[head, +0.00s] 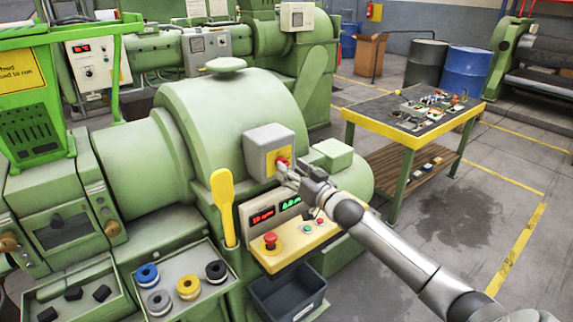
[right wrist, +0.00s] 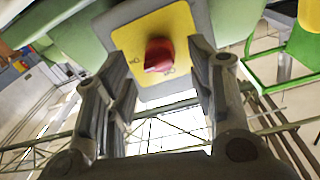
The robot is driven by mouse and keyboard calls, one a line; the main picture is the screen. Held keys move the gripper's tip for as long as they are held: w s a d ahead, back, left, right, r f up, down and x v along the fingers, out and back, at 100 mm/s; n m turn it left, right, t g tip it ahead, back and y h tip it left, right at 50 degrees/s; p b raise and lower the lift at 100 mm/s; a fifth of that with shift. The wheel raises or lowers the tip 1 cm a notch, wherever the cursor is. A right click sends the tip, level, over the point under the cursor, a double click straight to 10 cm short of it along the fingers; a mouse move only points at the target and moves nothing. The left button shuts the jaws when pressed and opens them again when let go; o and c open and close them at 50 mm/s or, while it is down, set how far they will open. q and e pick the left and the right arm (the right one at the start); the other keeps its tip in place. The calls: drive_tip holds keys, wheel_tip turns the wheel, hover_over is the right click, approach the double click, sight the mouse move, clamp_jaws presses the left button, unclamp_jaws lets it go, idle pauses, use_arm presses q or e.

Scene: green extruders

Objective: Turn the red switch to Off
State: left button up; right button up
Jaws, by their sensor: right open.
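The red switch (head: 282,162) sits on a yellow plate on the front of a grey box (head: 262,140) on the green machine. In the right wrist view the red switch (right wrist: 159,55) shows in the middle of its yellow plate (right wrist: 150,85), between the two fingers. My right gripper (head: 290,172) is open at the switch, with one finger to each side of it in the wrist view (right wrist: 160,80). I cannot tell whether the fingers touch it. The switch's markings are too small to read. My left gripper is out of view.
Below is a yellow panel (head: 312,233) with a red mushroom button (head: 270,240) and red and green displays. A yellow lever (head: 223,205) stands to the left. A dark bin (head: 285,290) is beneath. A yellow-edged worktable (head: 412,138) stands at right, with free floor before it.

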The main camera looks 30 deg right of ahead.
sight(287, 165)
drive_tip(key=shift+w, duration=1.55)
drive_tip(key=c, duration=1)
drive_tip(key=shift+c, duration=0.2)
